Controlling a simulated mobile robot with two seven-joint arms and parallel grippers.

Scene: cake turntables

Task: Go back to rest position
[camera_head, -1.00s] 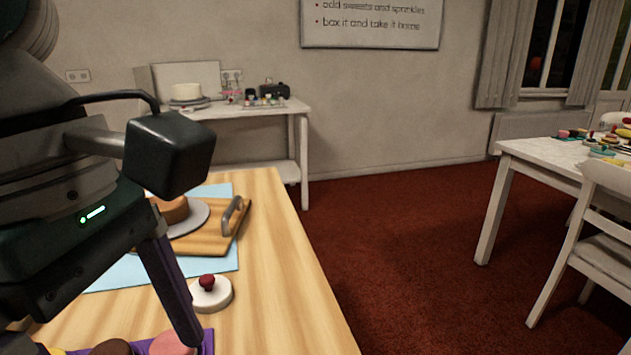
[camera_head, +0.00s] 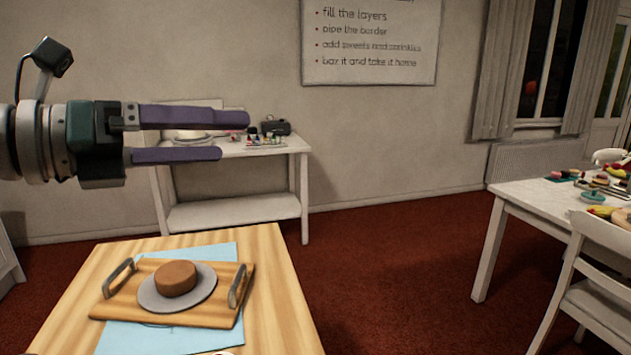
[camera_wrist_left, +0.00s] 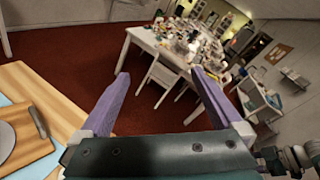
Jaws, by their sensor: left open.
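My left gripper (camera_head: 234,137) is raised at the upper left of the head view, its two purple fingers pointing right. The fingers are apart with nothing between them. In the left wrist view the same open fingers (camera_wrist_left: 160,82) frame bare red floor and furniture beyond. My right gripper is not in view. Below the left gripper, well apart from it, a brown round cake (camera_head: 176,278) sits on a grey round board (camera_head: 206,286) on a wooden tray with handles (camera_head: 133,305).
The tray is on a light blue mat (camera_head: 118,337) on a wooden table (camera_head: 276,292). A white side table (camera_head: 236,211) stands against the back wall. At right are a white table (camera_head: 522,181) with several small items and a white chair (camera_head: 597,264). Red carpet between is clear.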

